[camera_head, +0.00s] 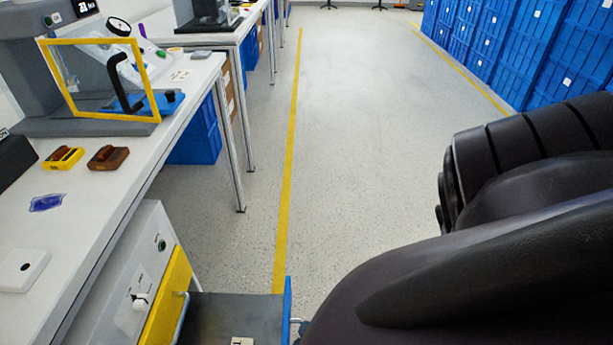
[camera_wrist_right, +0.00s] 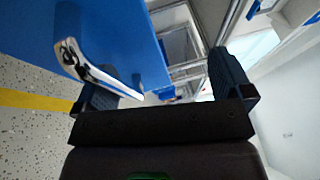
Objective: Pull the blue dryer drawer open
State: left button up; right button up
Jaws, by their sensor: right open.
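The blue dryer drawer's front (camera_head: 287,312) stands out from the dryer (camera_head: 125,285), with a dark grey drawer body (camera_head: 225,318) showing behind it, so the drawer is pulled out. Its handle shows only slightly in the head view. In the right wrist view the blue front (camera_wrist_right: 110,30) fills the upper left, with a pale shiny handle (camera_wrist_right: 88,66) on it. My right gripper (camera_wrist_right: 165,82) is open. The handle crosses close by its left finger; I cannot tell whether they touch. In the head view my right arm hides this gripper. My left gripper is in neither view.
A table (camera_head: 95,210) with small items stands at the left. Blue crates (camera_head: 525,45) are stacked at the upper right. The floor (camera_head: 350,100) between is clear.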

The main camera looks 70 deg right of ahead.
jog(key=shift+o, duration=0.3)
notch_tip(320, 180, up, 12)
jog(key=w+p, duration=0.2)
jog(key=p, duration=0.2)
jog(key=shift+r+t, duration=0.25)
jog(key=shift+t, duration=0.05)
jog(key=r, duration=0.1)
jog(key=r+p, duration=0.1)
jog(key=s+r, duration=0.1)
jog(key=shift+s+a+r, duration=0.1)
jog(key=shift+a+r, duration=0.1)
jog(key=shift+a, duration=0.05)
jog(key=c, duration=0.8)
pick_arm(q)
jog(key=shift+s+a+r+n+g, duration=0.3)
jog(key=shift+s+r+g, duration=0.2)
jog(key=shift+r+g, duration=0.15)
pick_arm(e)
jog(key=shift+s+d+r, duration=0.1)
jog(key=shift+s, duration=0.05)
